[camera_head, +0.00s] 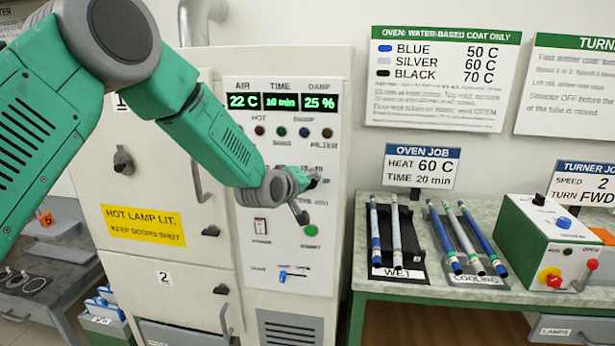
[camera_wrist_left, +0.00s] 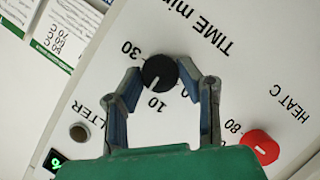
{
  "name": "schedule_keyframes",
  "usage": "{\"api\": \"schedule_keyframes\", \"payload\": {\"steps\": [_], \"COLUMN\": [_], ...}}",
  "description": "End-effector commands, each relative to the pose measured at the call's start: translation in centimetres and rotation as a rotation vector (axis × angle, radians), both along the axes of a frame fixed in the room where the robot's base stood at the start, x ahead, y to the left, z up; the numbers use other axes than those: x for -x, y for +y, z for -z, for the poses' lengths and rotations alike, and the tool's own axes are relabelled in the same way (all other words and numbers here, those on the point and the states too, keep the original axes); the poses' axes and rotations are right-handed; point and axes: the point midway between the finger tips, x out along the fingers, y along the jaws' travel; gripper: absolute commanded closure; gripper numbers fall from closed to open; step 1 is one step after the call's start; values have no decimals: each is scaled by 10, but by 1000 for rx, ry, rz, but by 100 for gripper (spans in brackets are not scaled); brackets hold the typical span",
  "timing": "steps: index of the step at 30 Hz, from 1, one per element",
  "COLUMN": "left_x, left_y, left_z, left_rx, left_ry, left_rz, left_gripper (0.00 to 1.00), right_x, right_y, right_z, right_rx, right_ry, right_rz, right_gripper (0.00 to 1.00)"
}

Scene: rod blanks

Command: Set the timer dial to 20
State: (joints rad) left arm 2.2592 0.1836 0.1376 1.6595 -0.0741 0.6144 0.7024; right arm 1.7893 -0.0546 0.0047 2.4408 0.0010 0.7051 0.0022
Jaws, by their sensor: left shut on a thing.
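The timer dial (camera_wrist_left: 157,71) is a black round knob with a white pointer line, under the label TIME min in the left wrist view. Its pointer is close to the printed 10, slightly toward the side hidden by a finger; 30 is also readable. My left gripper (camera_wrist_left: 161,76) is shut on the dial, one finger at each side. In the head view, my left gripper (camera_head: 304,200) is against the oven panel and hides the dial. The TIME display (camera_head: 281,103) reads 10 min. My right gripper is not in view.
A red heat knob (camera_wrist_left: 260,147) sits near the dial. The oven panel also has a rocker switch (camera_head: 260,226), a green button (camera_head: 311,230) and a blue lever (camera_head: 283,275). The oven job card (camera_head: 422,166) reads HEAT 60 C, TIME 20 min. Racked rods (camera_head: 397,235) lie right.

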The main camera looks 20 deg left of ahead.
Motion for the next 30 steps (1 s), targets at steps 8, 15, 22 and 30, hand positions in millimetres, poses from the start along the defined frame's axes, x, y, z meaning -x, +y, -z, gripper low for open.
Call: {"api": "schedule_keyframes", "payload": {"steps": [8, 15, 22, 30], "left_x": [3, 4, 3, 3], "left_y": [-4, -5, -5, -5], "left_z": [7, 8, 9, 10], "left_rx": [-250, -413, -508, -548], "left_ry": [80, 120, 144, 154], "left_rz": [7, 7, 7, 7], "left_gripper": [97, 97, 97, 97], "right_x": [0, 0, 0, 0], "right_y": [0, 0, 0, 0], "right_z": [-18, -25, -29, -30], "right_rx": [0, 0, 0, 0], "right_ry": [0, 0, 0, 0], "right_rz": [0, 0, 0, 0], "right_gripper": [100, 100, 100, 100]}}
